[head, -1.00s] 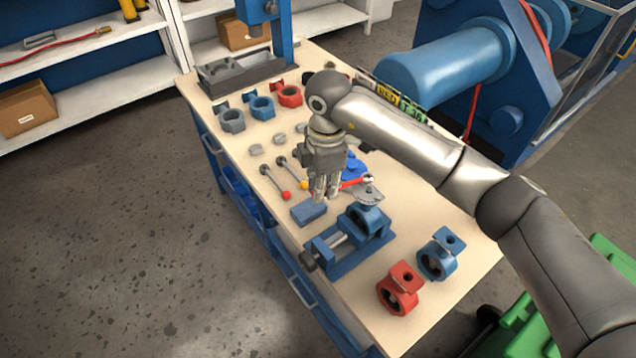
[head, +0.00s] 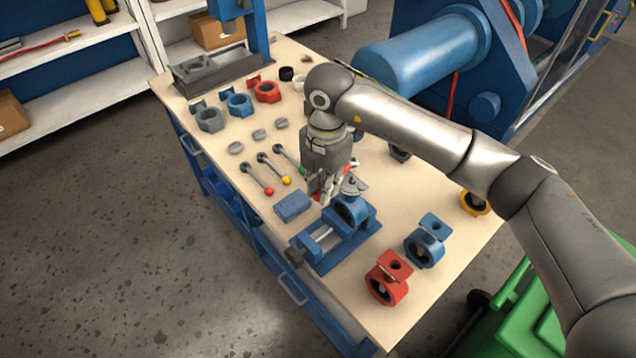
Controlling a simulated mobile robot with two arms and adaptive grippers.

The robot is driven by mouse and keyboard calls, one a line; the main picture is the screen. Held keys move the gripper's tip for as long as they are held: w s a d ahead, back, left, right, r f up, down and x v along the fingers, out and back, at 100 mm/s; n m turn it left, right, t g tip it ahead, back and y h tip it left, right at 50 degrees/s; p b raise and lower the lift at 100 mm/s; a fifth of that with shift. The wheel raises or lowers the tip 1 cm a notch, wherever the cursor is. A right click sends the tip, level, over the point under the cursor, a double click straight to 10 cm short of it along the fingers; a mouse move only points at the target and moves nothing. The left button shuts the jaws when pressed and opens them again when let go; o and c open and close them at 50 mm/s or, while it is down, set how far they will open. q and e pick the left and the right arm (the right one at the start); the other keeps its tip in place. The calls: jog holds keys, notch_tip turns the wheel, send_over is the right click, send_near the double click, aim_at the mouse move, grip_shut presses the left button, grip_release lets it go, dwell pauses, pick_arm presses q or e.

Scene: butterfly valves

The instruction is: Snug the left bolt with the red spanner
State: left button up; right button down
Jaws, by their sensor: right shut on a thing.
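My right gripper (head: 325,192) points down just behind the blue vise (head: 333,240) on the workbench. It is shut on the red spanner (head: 347,172), of which only small red parts show beside the fingers. A blue valve body (head: 349,212) with a grey disc-shaped top (head: 353,187) sits in the vise. The fingertips are close to the left side of this top. The left bolt cannot be made out; the gripper and the small scale hide it. Whether the spanner touches a bolt cannot be told. My left gripper is not in view.
A blue block (head: 293,206) lies left of the vise. Levers with coloured knobs (head: 286,181) lie behind it. A red valve body (head: 387,279) and another blue one (head: 426,241) stand at the front right. A press (head: 240,40) stands at the back.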

jog(key=s+d+n+b, duration=0.4)
jog(key=d+n+b, duration=0.2)
jog(key=n, duration=0.6)
jog(key=shift+d+h+b, duration=0.3)
jog(key=shift+d+b, duration=0.05)
jog(key=shift+d, duration=0.85)
jog(key=shift+r, duration=0.4)
dwell(0.4)
jog(key=shift+s+r+p, duration=0.15)
jog(key=shift+r+p, duration=0.35)
jog(key=shift+r, duration=0.15)
jog(key=shift+r, duration=0.1)
jog(key=shift+r+p, duration=1.3)
jog(key=shift+r, duration=1.1)
